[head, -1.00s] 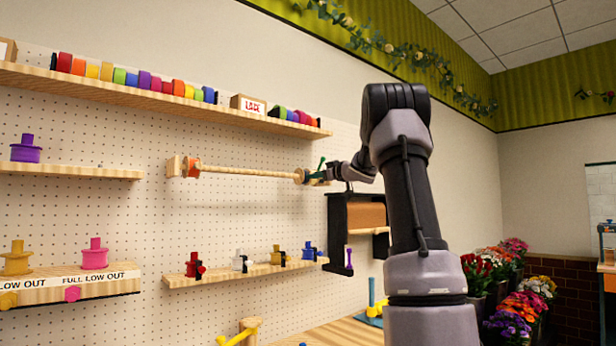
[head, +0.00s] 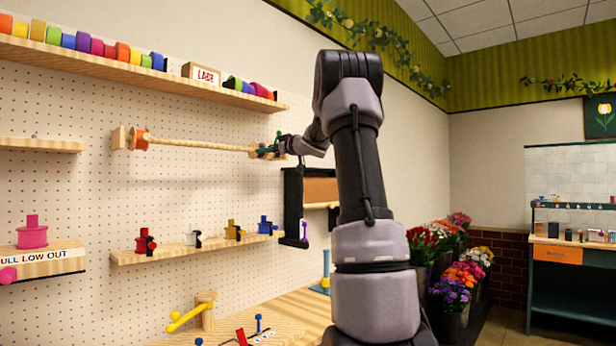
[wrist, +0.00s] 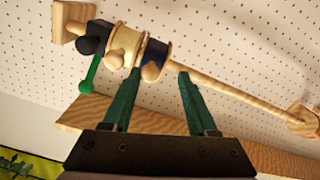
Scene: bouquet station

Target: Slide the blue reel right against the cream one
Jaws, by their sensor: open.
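A wooden rod (head: 200,145) runs along the pegboard. In the wrist view, the blue reel (wrist: 156,53) is on this rod (wrist: 235,93), close beside the cream reel (wrist: 124,46); whether they touch is hard to tell. A black piece with a green lever (wrist: 90,75) sits beyond the cream reel, near the rod's bracket. My gripper (wrist: 160,73) is open, its green fingers spread, with the blue reel's lower part and wooden knob near the gap between the fingertips. In the head view my gripper (head: 272,151) is at the rod's right end, and the reels there are mostly hidden.
An orange reel (head: 140,139) is at the rod's left end. A shelf of coloured rolls (head: 130,70) is above, and a shelf of small coloured spools (head: 198,247) is below. A dark wall rack (head: 293,205) hangs just below my gripper. The rod's middle is clear.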

